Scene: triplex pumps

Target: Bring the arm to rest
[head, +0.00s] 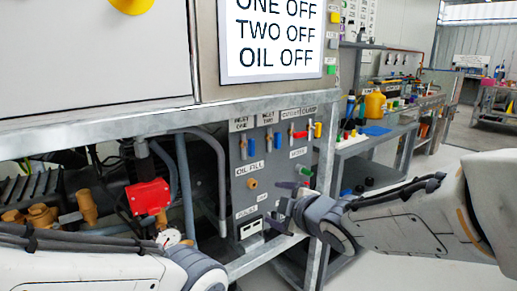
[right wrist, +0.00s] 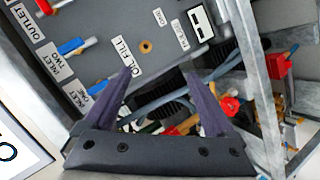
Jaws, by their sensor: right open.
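My right gripper (head: 277,205) is open and empty in front of the lower part of the grey valve panel (head: 236,192). Its dark purple fingers also show in the right wrist view (right wrist: 160,76), spread apart and pointing at the panel, with nothing between the tips. The brass oil fill fitting (head: 252,183) is left of the fingers in the head view and beyond them in the wrist view (right wrist: 145,47). I cannot tell whether the fingers touch the panel. My left arm (head: 90,265) shows at the lower left; its gripper is out of view.
A metal frame post (head: 325,165) stands close by my right wrist. Blue inlet handles (head: 271,143) and a green handle (head: 306,171) stick out above. A red box (head: 148,196) and pipes fill the bay at left.

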